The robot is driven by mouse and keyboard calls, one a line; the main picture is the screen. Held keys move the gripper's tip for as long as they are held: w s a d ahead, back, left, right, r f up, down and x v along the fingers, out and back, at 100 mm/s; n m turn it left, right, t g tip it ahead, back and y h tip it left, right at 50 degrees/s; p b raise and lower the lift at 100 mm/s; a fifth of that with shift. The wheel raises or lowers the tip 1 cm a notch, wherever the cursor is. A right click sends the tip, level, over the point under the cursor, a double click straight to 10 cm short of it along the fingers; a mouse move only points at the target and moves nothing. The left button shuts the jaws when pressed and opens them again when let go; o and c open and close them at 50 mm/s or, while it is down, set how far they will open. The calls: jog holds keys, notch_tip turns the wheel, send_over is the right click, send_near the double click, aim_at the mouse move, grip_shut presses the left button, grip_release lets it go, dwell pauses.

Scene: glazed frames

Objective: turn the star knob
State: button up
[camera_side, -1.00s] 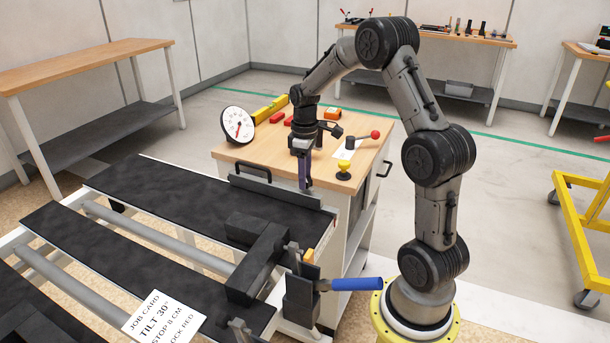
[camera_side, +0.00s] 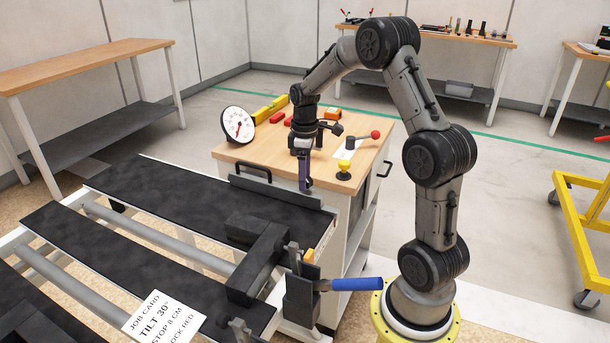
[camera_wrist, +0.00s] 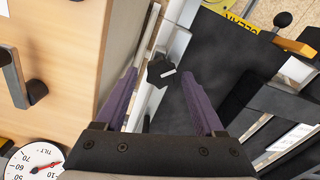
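The star knob (camera_wrist: 160,72) is black with a white mark on its face. In the wrist view it lies between the tips of my two purple fingers, with gaps on both sides. I cannot tell whether the tips are level with it or still short of it. My gripper (camera_wrist: 160,78) is open and holds nothing. In the side view my gripper (camera_side: 304,186) points down at the far right end of the black bed (camera_side: 190,190), by the wooden cabinet. I cannot make out the star knob there.
A white tilt dial (camera_side: 238,124) stands on the cabinet top (camera_side: 232,153), behind a black handle bar (camera_side: 263,185). A yellow knob (camera_side: 344,167) and a red-tipped lever (camera_side: 375,135) are right of my gripper. A blue handle (camera_side: 356,284) sticks out at the front.

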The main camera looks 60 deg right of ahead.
dwell(0.3)
notch_tip(320, 180, up, 14)
dwell(0.5)
jog(key=shift+a+f, duration=0.1)
jog(key=s+a+r+n+t, duration=0.1)
jog(key=s+a+r+t, duration=0.2)
jog(key=a, duration=0.5)
jog(key=s+a+r+n, duration=0.1)
jog(key=s+a+r, duration=0.4)
jog(key=a, duration=0.4)
jog(key=s+a+f+m+t, duration=0.2)
jog(key=s+a+f+m, duration=0.3)
jog(key=s+f, duration=0.3)
jog(key=shift+s+a+t, duration=0.3)
jog(key=shift+s+a, duration=0.3)
jog(key=shift+s, duration=0.6)
